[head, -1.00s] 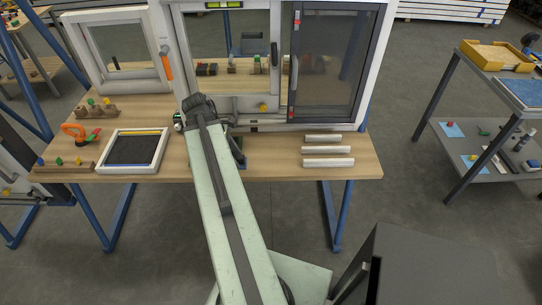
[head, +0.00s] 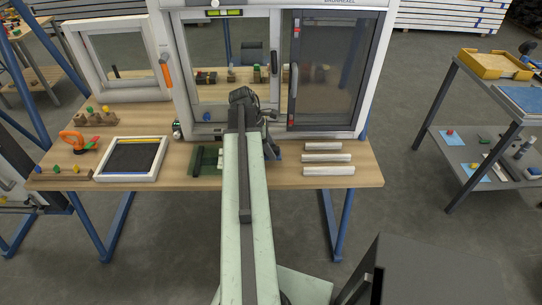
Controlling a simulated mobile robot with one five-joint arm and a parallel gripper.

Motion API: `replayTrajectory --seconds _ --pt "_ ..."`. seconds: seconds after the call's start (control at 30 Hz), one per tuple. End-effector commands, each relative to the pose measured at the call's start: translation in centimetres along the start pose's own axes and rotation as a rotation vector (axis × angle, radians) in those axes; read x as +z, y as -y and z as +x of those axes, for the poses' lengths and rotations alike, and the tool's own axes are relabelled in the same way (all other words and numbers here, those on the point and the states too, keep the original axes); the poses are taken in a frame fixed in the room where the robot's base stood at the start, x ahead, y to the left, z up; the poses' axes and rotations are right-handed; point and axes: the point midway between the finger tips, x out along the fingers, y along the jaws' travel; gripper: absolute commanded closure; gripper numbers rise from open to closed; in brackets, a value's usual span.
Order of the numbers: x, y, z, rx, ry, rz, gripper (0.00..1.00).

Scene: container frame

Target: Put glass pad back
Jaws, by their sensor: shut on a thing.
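My gripper (head: 270,116) is at the end of my pale green arm, in front of the lower frame of the window, near its middle post. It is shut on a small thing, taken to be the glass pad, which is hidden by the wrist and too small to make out. A small blue pad (head: 207,116) sits at the lower left of the window frame (head: 181,75). A wooden rack (head: 76,174) with blue, yellow and green pieces lies at the bench's front left. Another wooden block with small coloured pieces (head: 97,117) stands behind it.
The bench (head: 230,182) also holds a white-framed dark tray (head: 131,158), orange clamps (head: 72,141), a dark green item (head: 207,160) beside my arm, and white bars (head: 328,158) at right. An open white sash (head: 122,55) stands at left. A grey shelf cart (head: 480,150) is far right.

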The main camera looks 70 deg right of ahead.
Motion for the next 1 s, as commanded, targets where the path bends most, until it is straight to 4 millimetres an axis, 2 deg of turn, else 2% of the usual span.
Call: replayTrajectory --seconds 0.1,0.2,0.23,0.3,0.53,0.57,0.6,0.63,1.0 --pt "-0.7 -0.3 2.6 0.000 0.000 0.001 0.82" --pt "-1.2 -0.2 3.8 0.000 0.000 0.000 0.82" --pt "-1.3 -0.2 3.9 0.000 0.000 0.000 0.82" --pt "-1.2 -0.2 3.6 0.000 0.000 0.000 0.94" --pt "-1.2 -0.2 3.7 0.000 0.000 0.000 0.94" --pt "-1.2 -0.2 3.5 0.000 0.000 0.000 0.42" --pt "-1.2 -0.2 3.5 0.000 0.000 0.000 0.31" --pt "-1.2 -0.2 3.5 0.000 0.000 0.000 0.28" --pt "-1.1 -0.2 3.1 0.000 0.000 -0.001 0.28"
